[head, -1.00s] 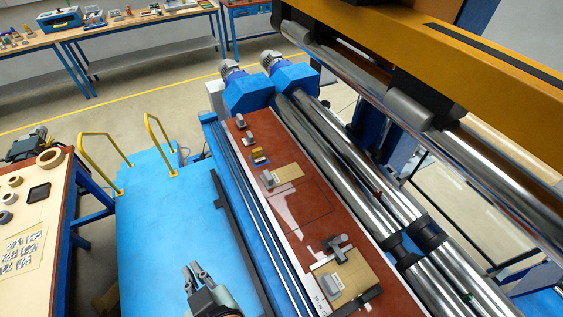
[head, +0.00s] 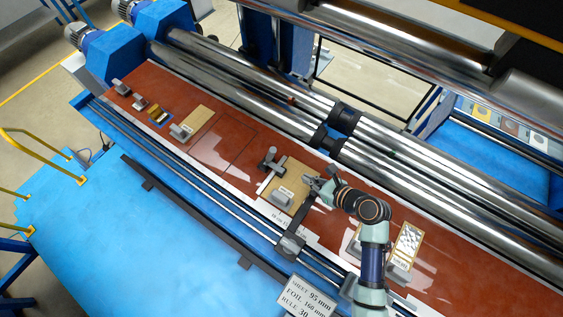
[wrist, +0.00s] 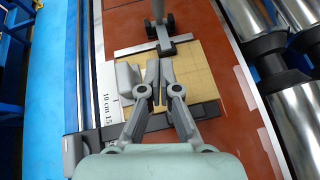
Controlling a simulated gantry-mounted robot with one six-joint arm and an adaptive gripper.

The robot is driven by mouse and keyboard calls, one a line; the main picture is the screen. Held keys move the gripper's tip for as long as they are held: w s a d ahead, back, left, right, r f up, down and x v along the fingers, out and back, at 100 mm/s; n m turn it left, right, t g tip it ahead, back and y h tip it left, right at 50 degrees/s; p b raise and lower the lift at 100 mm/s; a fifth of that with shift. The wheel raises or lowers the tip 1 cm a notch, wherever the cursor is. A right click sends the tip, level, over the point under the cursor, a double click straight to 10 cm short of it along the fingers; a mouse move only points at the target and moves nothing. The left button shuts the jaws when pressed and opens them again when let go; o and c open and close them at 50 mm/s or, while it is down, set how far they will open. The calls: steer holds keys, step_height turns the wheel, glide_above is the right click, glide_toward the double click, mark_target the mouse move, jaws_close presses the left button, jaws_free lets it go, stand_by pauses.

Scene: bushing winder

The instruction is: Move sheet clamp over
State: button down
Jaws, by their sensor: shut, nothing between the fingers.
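My gripper (head: 309,183) is over the tan sheet (head: 297,172) on the red table, with its fingers together and empty. In the wrist view my gripper's fingertips (wrist: 153,68) point at the gridded sheet (wrist: 190,70). A grey block (wrist: 128,80) sits on the sheet just left of the fingers, apart or nearly touching; I cannot tell which. It also shows in the head view (head: 282,196). A T-handled grey clamp (wrist: 162,35) stands at the sheet's far edge, also in the head view (head: 269,161). I cannot tell which one is the sheet clamp.
A dark rule bar (head: 301,216) crosses the sheet's near side, with a grey slider (head: 290,245) on the rail. Shiny rollers (head: 255,110) run along the table's back. Another tan sheet (head: 198,120) with a grey block lies to the left. The red surface between is mostly clear.

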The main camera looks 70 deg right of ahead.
steer(key=shift+w+d+f, duration=0.65)
steer(key=shift+w+d, duration=0.2)
steer(key=shift+w, duration=1.1)
steer(key=shift+w+d+f, duration=0.65)
steer(key=shift+w+d, duration=0.15)
steer(key=shift+w, duration=1.1)
steer(key=shift+w+d+f, duration=0.65)
steer(key=shift+w+d, duration=0.2)
steer(key=shift+w, duration=1.1)
steer(key=shift+w+d+r, duration=0.15)
steer(key=shift+r, duration=0.05)
steer(key=shift+p, duration=0.3)
